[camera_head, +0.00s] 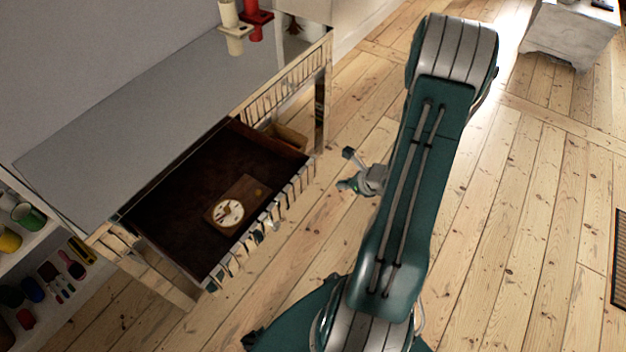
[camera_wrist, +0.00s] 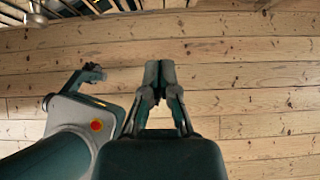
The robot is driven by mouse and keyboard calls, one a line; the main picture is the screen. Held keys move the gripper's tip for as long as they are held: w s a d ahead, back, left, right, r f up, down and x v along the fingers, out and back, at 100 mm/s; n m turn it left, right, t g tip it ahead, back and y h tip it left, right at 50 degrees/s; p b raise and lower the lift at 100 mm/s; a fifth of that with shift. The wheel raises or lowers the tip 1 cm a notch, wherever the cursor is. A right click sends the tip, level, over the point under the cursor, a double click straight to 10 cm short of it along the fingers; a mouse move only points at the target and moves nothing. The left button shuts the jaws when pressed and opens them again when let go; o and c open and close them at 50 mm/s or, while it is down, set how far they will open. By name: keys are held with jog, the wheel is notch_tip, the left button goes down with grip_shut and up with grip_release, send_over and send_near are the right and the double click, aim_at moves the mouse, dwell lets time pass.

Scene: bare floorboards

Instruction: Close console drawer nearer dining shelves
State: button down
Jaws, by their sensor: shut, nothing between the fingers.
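The console (camera_head: 150,95) stands against the wall at the left in the head view, with a grey top and mirrored, ribbed fronts. Its drawer nearer the shelves (camera_head: 175,190) is pulled out, showing a dark interior with a small wooden clock (camera_head: 236,204) in it. The dining shelves (camera_head: 28,255) stand at the lower left, close to that drawer. My gripper (camera_head: 350,168) is to the right of the drawer front, apart from it, over the floor. In the wrist view my gripper (camera_wrist: 160,75) is shut and empty, with bare floorboards beyond the fingertips.
The other console front (camera_head: 285,88), further back, looks flush. Red and cream candle holders (camera_head: 234,38) stand on the console top. A white cabinet (camera_head: 566,32) is at the far right, and a dark mat edge (camera_head: 619,262) at the right. The floorboards between are clear.

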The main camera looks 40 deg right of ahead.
aim_at(307, 181)
jog(key=x, duration=0.3)
jog(key=w+r+x, duration=0.1)
jog(key=x, duration=0.6)
jog(key=shift+w+a+r, duration=0.15)
jog(key=shift+a+r, duration=0.1)
jog(key=shift+a, duration=0.15)
jog(key=shift+w+a, duration=0.15)
jog(key=shift+w, duration=0.45)
